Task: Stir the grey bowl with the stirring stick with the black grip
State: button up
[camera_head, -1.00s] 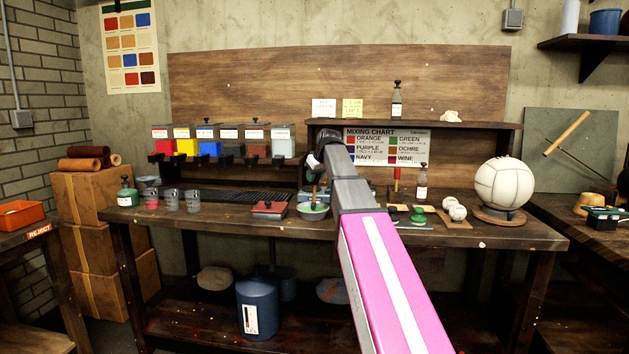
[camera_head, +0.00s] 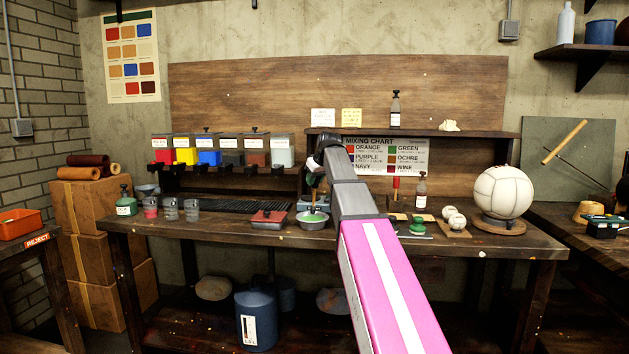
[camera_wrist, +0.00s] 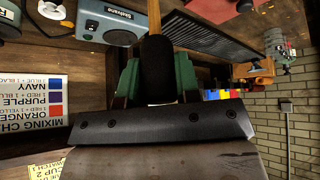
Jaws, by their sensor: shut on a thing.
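The grey bowl (camera_head: 313,224) stands on the workbench just left of my arm and has green content in it. My gripper (camera_wrist: 157,80) is shut on the black grip (camera_wrist: 157,62) of the stirring stick, between its green fingers. The stick's pale wooden shaft (camera_wrist: 154,18) runs on past the grip in the wrist view. In the head view the stick (camera_head: 314,201) points down, and its lower end overlaps the green content. How deep its tip reaches cannot be told. The bowl is not clearly visible in the wrist view.
A red-topped tray (camera_head: 268,218) lies left of the bowl. A grey-blue device (camera_wrist: 108,22) is close by in the wrist view. Cups (camera_head: 171,211) stand farther left. A green jar (camera_head: 418,226), small balls (camera_head: 457,221) and a large white ball (camera_head: 503,191) are to the right.

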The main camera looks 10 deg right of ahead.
jog(key=shift+r, duration=2.5)
jog(key=shift+s, duration=0.1)
